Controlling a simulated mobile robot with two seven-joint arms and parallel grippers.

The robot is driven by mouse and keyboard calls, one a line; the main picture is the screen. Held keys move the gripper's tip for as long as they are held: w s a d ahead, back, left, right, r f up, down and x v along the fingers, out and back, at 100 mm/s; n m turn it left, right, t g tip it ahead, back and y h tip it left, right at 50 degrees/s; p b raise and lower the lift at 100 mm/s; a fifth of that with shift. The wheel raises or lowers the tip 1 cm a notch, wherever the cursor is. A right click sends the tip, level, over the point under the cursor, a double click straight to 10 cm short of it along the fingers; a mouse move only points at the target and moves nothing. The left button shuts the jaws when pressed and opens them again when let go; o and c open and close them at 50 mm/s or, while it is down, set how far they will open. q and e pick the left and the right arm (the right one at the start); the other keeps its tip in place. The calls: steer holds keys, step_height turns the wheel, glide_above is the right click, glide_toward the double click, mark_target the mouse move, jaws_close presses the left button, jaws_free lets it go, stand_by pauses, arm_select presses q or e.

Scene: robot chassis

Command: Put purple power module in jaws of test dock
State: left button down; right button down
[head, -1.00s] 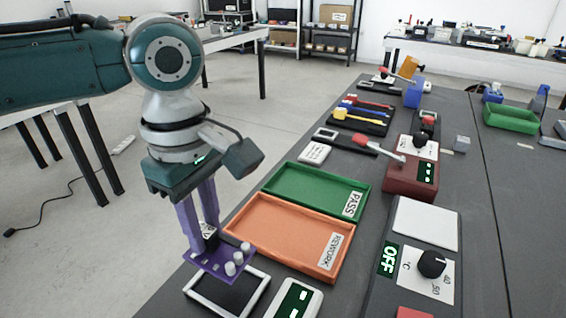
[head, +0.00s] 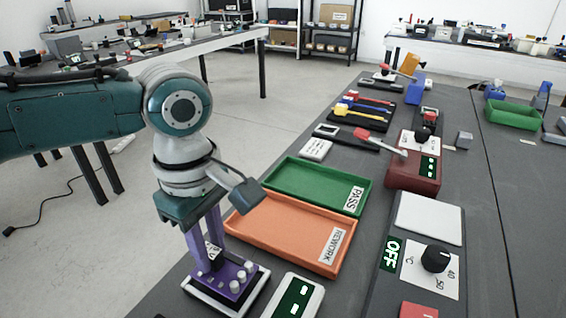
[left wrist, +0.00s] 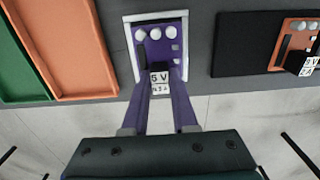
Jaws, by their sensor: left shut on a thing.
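The purple power module (head: 236,283) is a flat purple plate with white knobs and a black block with a "5 V" label. It also shows in the left wrist view (left wrist: 174,53). My left gripper (head: 210,262) has purple fingers and is shut on the module's black block. The module lies over a white-framed dark pad (head: 257,292); I cannot tell if it rests on it or hovers just above. A dark red unit (head: 411,176) with a red-handled lever and a small display stands farther along the bench; it may be the test dock. My right gripper is not in view.
An orange REWORK tray (head: 287,235) and a green PASS tray (head: 312,186) lie just beyond the pad. A white display device (head: 295,298) is close on the right. A panel with a black knob (head: 436,258) reads OFF. An orange module (left wrist: 292,45) shows in the left wrist view.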

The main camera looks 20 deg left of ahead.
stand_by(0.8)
arm_select(q)
steer(key=shift+f+p, duration=0.1)
steer(key=shift+p, duration=0.4)
stand_by(0.4)
steer(key=shift+p, duration=0.45)
stand_by(0.4)
steer(key=shift+p, duration=0.4)
steer(key=shift+f+b, duration=0.5)
steer(key=shift+f, duration=0.4)
steer(key=c, duration=0.6)
jaws_free()
